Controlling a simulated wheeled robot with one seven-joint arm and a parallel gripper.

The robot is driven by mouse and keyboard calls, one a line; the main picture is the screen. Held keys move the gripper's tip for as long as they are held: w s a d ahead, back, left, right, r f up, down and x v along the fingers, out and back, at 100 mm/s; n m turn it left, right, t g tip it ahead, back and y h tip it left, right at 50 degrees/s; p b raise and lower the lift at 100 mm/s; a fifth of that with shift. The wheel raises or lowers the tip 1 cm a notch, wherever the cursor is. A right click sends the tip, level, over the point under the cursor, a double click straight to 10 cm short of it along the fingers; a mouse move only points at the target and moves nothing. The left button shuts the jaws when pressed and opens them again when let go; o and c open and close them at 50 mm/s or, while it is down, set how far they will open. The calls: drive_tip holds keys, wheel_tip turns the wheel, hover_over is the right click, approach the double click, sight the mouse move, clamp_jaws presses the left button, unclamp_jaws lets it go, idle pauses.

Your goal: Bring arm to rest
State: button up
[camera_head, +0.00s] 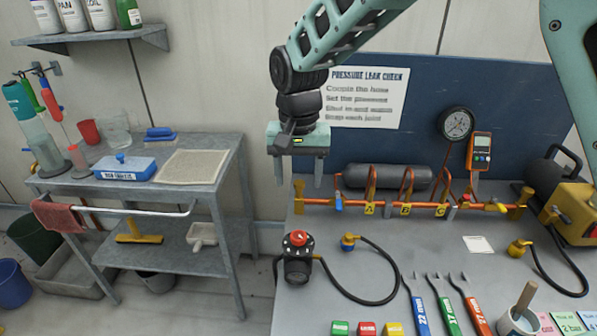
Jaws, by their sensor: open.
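My gripper (298,172) hangs from my teal and black arm in the upper middle of the head view. Its two grey fingers point down and stand apart, with nothing between them. It is in the air over the back left part of the grey workbench (350,245), left of the orange pipe rig. A black canister with a red knob (297,258) stands on the bench below it. My arm reaches up and to the right out of the picture.
The orange pipe manifold (405,207) runs along the bench's back. A gauge (456,124) and orange meter (481,150) stand behind it. Several wrenches (447,303) lie in front, near a hose (375,300). A grey cart (215,170) stands left. A yellow pump (572,213) is at right.

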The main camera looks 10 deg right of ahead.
drive_tip(key=shift+r, duration=0.6)
drive_tip(key=s+d+n, duration=0.3)
drive_tip(key=s+n, duration=0.1)
drive_tip(key=s, duration=0.9)
drive_tip(key=s+d+n, duration=0.4)
drive_tip(key=s+n, duration=0.1)
drive_tip(key=s, duration=0.9)
drive_tip(key=shift+s+n+y, duration=0.3)
drive_tip(key=shift+d+r, duration=0.1)
drive_tip(key=shift+r, duration=0.05)
